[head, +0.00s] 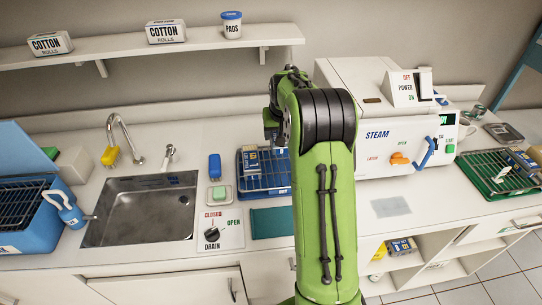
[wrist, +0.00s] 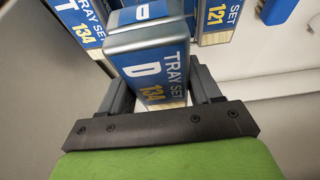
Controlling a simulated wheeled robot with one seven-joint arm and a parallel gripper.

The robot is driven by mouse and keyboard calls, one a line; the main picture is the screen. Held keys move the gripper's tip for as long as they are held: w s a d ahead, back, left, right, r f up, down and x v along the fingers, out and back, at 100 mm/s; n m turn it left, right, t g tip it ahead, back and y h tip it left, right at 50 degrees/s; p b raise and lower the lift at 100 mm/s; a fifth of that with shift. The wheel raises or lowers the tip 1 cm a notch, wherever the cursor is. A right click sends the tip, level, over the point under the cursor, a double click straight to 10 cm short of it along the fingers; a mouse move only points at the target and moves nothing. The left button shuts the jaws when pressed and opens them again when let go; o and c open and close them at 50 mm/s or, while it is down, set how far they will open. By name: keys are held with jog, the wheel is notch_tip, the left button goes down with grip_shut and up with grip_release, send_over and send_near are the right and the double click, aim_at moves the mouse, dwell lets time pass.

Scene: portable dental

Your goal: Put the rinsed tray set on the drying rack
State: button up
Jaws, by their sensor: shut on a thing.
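My gripper (wrist: 160,84) is shut on a blue-and-grey tray set (wrist: 158,62) labelled "D TRAY SET 134" in the wrist view, with one finger on each side of it. In the head view my green arm hides most of the gripper and the held set. A blue wire rack (head: 246,192), which looks like the drying rack, stands right of the sink, partly behind my arm. A blue tray set (head: 250,160) stands in it. In the wrist view, another set marked 134 (wrist: 82,22) is at the upper left and one marked 121 (wrist: 217,18) at the upper right, close to the held set.
The sink (head: 143,209) is left of the rack, with a soap dish (head: 220,195) between them. A white steam unit (head: 395,130) stands right of my arm. A green rack (head: 492,172) is at far right. A shelf (head: 130,47) runs above.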

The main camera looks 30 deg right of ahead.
aim_at(278, 161)
notch_tip(278, 161, down, 10)
jog(key=shift+s+r+b, duration=0.1)
jog(key=shift+r+b, duration=0.05)
jog(key=shift+b, duration=0.5)
jog(key=o, duration=1.4)
jog(key=shift+c, duration=0.2)
